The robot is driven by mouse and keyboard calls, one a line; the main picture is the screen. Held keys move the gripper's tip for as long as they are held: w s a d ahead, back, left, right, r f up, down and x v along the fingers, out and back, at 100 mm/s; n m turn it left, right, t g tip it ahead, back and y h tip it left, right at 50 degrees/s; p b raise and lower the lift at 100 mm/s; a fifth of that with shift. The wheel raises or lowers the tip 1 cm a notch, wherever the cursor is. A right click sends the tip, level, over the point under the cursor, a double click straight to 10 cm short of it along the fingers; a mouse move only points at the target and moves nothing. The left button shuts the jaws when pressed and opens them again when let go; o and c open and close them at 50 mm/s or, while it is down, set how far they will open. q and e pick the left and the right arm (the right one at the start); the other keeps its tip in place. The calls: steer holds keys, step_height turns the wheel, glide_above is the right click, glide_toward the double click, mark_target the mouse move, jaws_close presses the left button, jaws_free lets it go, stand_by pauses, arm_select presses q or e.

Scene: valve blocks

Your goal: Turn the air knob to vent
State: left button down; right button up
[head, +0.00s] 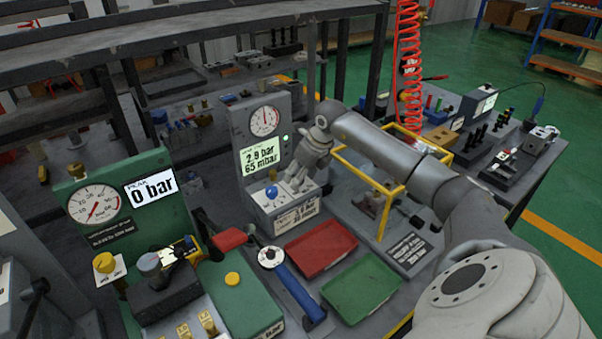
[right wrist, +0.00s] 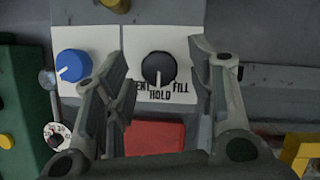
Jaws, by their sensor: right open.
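The black air knob (right wrist: 158,68) sits on a white label marked VENT, HOLD and FILL in the right wrist view. Its white pointer line points down, toward HOLD. My right gripper (right wrist: 158,55) is open, with one finger on each side of the knob and visible gaps between. In the head view my right gripper (head: 298,180) is over the front of the grey gauge unit (head: 282,101) and hides the knob. That unit's display (head: 260,155) reads about 2.9 bar and 65 mbar. My left gripper is not in view.
A blue knob (right wrist: 73,66) is left of the air knob. A red tray (head: 321,249) and a green tray (head: 362,288) lie in front. A yellow frame (head: 393,210) stands right, under my arm. A green gauge panel (head: 127,200) reading 0 bar is at left.

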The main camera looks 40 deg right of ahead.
steer(key=shift+c, duration=0.3)
steer(key=c, duration=1)
steer(key=shift+o, duration=0.2)
steer(key=shift+m, duration=0.3)
steer(key=m+h, duration=0.1)
steer(key=m, duration=0.3)
steer(key=shift+a+h+b, duration=0.2)
steer(key=shift+h+b, duration=0.15)
steer(key=shift+h, duration=0.05)
steer(key=shift+w+a+r+m+g+h+b, duration=0.1)
steer(key=shift+m+g+h+b, duration=0.2)
steer(key=shift+m, duration=0.75)
steer(key=shift+w+m+g+h+b, duration=0.1)
steer(key=shift+m+h, duration=0.3)
steer(key=shift+m, duration=0.65)
steer(key=o, duration=1)
steer(key=shift+s, duration=0.1)
